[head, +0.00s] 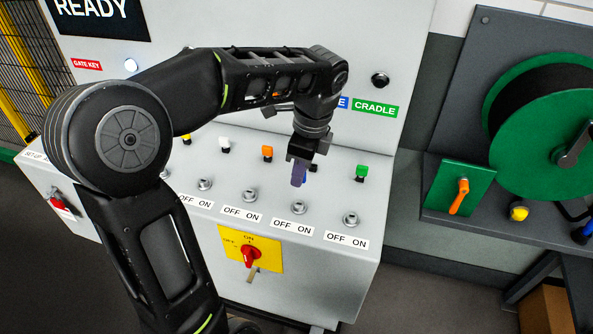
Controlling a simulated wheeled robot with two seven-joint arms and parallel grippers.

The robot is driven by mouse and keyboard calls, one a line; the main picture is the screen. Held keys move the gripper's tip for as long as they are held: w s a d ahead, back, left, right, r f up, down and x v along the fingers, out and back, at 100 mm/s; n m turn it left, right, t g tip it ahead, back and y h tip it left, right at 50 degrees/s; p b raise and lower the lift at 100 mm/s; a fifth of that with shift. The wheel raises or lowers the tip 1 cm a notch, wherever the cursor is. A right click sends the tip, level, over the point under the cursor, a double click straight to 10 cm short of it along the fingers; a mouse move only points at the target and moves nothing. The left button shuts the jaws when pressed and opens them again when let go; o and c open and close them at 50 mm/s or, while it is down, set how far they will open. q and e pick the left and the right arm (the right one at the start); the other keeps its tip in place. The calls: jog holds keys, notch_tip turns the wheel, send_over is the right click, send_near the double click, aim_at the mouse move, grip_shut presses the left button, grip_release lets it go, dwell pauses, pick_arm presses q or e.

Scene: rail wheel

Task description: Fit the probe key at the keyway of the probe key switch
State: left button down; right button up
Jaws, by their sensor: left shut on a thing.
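My left gripper (300,160) points down over the sloped grey console top and is shut on a blue key, the probe key (303,177), which is mostly hidden between the fingers. Several round metal key switches stand in a row on the console, each above an OFF ON label. The one just below the held key (298,207) is nearest to it, with a gap visible in the picture; a green-key-side switch (350,219) lies to its right. I cannot read which switch is the probe one. My right gripper is not in view.
White (225,145), orange (267,153) and green (361,173) keys stand behind the switches. A red rotary switch on a yellow plate (268,258) is on the console front. A green reel (545,110) stands at right. My left arm hides part of the console.

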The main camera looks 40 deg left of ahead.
pick_arm(q)
jog(key=shift+r, duration=0.15)
jog(key=b, duration=0.3)
send_over(297, 203)
jog(key=shift+d+f, duration=0.15)
jog(key=shift+f, duration=1.2)
jog(key=shift+d+f, duration=0.1)
jog(key=shift+f, duration=1.2)
jog(key=shift+p, duration=0.45)
jog(key=shift+f+b, duration=0.85)
jog(key=shift+f, duration=0.25)
jog(key=c, duration=1.4)
grip_release()
jog(key=shift+o, duration=0.2)
jog(key=shift+r, duration=0.1)
